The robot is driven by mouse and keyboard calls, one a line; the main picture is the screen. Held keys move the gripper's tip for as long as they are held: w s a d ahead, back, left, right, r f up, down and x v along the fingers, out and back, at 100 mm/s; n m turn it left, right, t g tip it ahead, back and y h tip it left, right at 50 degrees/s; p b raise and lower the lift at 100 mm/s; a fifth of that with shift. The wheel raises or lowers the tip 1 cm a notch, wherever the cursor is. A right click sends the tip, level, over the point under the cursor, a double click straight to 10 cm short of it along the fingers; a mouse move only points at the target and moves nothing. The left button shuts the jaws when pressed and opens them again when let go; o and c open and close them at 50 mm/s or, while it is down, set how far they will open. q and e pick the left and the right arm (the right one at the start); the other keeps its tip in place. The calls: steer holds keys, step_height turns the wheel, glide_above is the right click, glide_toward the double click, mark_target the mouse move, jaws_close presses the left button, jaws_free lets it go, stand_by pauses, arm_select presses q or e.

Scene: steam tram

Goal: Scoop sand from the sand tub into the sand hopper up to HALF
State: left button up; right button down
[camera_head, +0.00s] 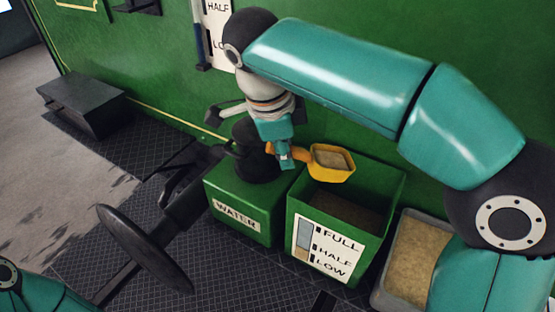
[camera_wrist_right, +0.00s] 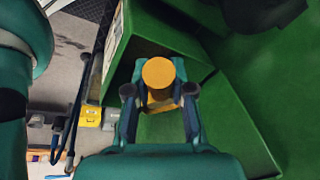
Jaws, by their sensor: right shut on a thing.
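The yellow scoop (camera_head: 333,163) holds sand and hangs over the open top of the green sand hopper (camera_head: 375,180). My right gripper (camera_head: 284,152) is shut on the scoop's handle. In the right wrist view the round yellow handle end (camera_wrist_right: 158,72) sits between the two fingers. The hopper's front has a white gauge plate (camera_head: 322,250) marked FULL, HALF and LOW; the exact level is hard to read. Dark brown contents show inside the hopper. The grey sand tub (camera_head: 380,290) with pale sand stands right of the hopper, partly behind my right arm. My left gripper is out of view.
A green WATER box (camera_head: 235,217) with a black cap stands left of the hopper. A black handwheel (camera_head: 145,250) and lever are further left. A dark step box (camera_head: 82,105) stands by the green wall. Another gauge plate (camera_head: 218,30) is on the wall.

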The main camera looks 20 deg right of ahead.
mark_target(299, 150)
steer(key=d+r+y, duration=0.1)
steer(key=s+d+r+y+b, duration=0.1)
steer(key=y, duration=0.1)
steer(key=shift+s+d+r+t+b, duration=0.1)
steer(key=shift+s+d+t+b, duration=0.05)
steer(key=shift+t+b, duration=0.2)
steer(key=d+y, duration=0.1)
steer(key=d+r+y+b, duration=0.1)
steer(key=d+y, duration=0.1)
steer(key=s+d+t+y, duration=0.1)
steer(key=d, duration=0.1)
steer(key=shift+d+r+m, duration=0.1)
steer(key=shift+r+m, duration=0.25)
steer(key=shift+m, duration=0.05)
steer(key=d+y, duration=0.1)
steer(key=d+r+y, duration=0.1)
steer(key=y, duration=0.1)
steer(key=shift+s+d+t+b, duration=0.15)
steer(key=shift+d+t+b, duration=0.1)
steer(key=shift+t+b, duration=0.1)
